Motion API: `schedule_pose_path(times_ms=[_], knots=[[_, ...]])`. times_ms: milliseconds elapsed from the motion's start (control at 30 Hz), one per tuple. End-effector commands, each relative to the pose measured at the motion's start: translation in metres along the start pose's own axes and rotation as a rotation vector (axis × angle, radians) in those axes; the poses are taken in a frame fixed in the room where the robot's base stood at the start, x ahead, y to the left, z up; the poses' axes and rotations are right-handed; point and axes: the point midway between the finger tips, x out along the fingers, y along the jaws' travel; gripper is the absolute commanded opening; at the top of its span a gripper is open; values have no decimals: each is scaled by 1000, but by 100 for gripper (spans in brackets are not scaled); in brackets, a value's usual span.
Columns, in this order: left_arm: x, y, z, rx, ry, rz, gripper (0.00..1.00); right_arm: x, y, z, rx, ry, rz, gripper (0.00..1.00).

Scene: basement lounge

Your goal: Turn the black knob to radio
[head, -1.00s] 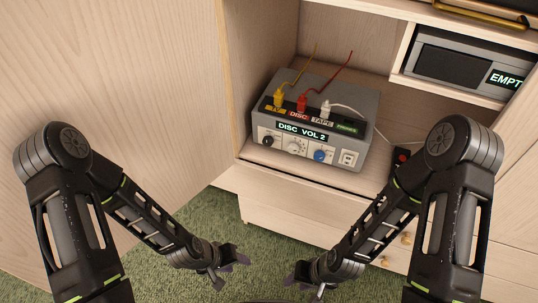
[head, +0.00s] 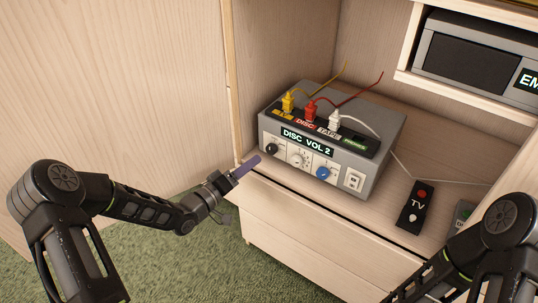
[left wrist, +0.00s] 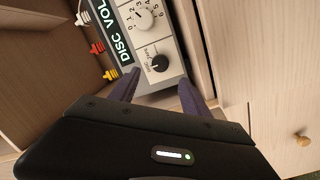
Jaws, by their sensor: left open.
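The grey switch box (head: 375,178) stands on the cabinet shelf, its display reading "DISC VOL 2". The black knob (head: 272,149) is at the left end of its front face. It also shows in the left wrist view (left wrist: 159,63), beside small lettering I cannot read surely. My left gripper (head: 249,165) is open and empty, its purple fingers pointing at the box just in front of and below the knob. In the left wrist view the fingertips (left wrist: 160,78) lie on either side of the knob, seemingly short of it. My right gripper is outside the frames.
A white dial (head: 297,159) and a blue knob (head: 323,173) sit right of the black knob. Yellow, red and white plugs with cables stand on the box top. The cabinet side panel (head: 231,105) is close on the left.

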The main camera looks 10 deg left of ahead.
Motion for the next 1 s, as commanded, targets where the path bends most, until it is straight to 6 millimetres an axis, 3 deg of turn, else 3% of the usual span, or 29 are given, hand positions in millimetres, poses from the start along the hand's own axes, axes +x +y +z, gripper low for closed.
schedule_pose_path(times_ms=[333, 733, 1000], knots=[[9, -1, 1, 2, -1, 0, 55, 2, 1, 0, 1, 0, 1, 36], [66, -1, 2, 2, -2, 0, 55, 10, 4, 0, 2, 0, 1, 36], [79, 0, 1, 2, -1, -2, 55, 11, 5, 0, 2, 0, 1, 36]])
